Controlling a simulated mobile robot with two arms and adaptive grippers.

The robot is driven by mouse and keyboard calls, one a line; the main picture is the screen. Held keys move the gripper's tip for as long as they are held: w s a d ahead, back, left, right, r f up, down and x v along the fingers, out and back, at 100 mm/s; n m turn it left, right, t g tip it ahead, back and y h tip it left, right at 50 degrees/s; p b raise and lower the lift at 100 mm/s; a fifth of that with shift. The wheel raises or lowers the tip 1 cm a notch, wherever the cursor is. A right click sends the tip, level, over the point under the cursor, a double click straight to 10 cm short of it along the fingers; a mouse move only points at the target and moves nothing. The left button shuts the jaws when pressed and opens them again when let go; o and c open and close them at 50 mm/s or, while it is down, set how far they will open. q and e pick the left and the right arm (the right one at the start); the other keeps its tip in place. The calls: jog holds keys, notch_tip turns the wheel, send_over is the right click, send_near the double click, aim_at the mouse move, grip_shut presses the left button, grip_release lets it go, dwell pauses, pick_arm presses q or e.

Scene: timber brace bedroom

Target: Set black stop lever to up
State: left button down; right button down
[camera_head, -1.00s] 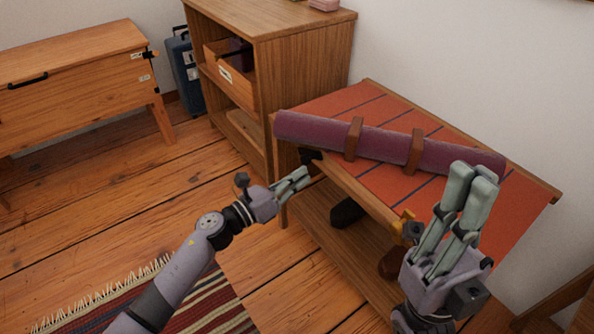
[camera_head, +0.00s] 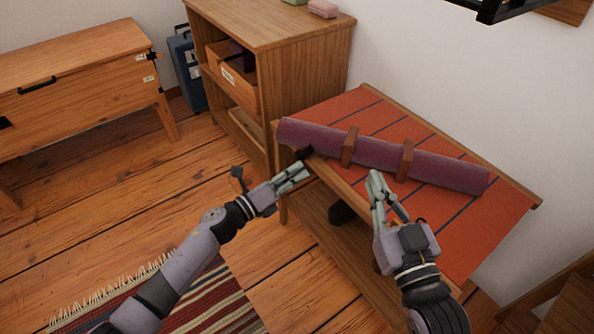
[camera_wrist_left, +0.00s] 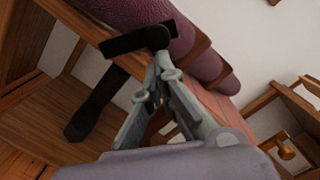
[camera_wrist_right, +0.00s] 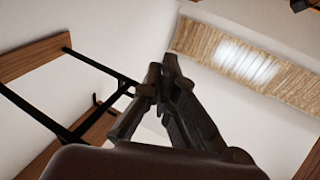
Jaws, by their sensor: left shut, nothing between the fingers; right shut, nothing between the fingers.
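The black stop lever (camera_head: 303,153) is at the front left corner of the small table, below the end of the purple roll. In the left wrist view the black lever (camera_wrist_left: 130,42) is a flat bar running to the left from a rounded end. My left gripper (camera_head: 305,169) is shut and empty, with its tips just below the lever. In the left wrist view its tips (camera_wrist_left: 163,68) are close under the rounded end; I cannot tell if they touch. My right gripper (camera_head: 374,178) is shut and empty, over the table's front edge.
The purple roll (camera_head: 445,170) lies across the orange table top (camera_head: 480,215) in wooden holders. A dark object (camera_head: 342,212) is below the top. A wooden cabinet (camera_head: 310,70) stands behind left. The wooden floor in front is open, with a striped rug (camera_head: 215,300).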

aim_at(298, 156)
pick_arm(q)
jog(key=n+p, duration=0.1)
jog(key=r+n+p, duration=0.2)
jog(key=n+p, duration=0.1)
jog(key=shift+w+a, duration=0.35)
jog(key=shift+w, duration=0.05)
jog(key=shift+w+a+r, duration=0.2)
jog(key=shift+w+r, duration=0.05)
pick_arm(e)
jog(key=s+d+f+g+h, duration=0.2)
jog(key=s+f+g, duration=0.3)
jog(key=f, duration=0.3)
jog(key=s+d+f+g+h, duration=0.2)
jog(key=s+f+g, duration=0.4)
jog(key=f, duration=0.3)
jog(key=shift+s+d+f+m+g, duration=0.15)
jog(key=shift+s+d+m+g, duration=0.15)
jog(key=shift+d+g, duration=0.45)
pick_arm(q)
jog(key=shift+w+r, duration=0.1)
jog(key=shift+w, duration=0.05)
jog(key=shift+w+r, duration=0.1)
jog(key=shift+r, duration=0.15)
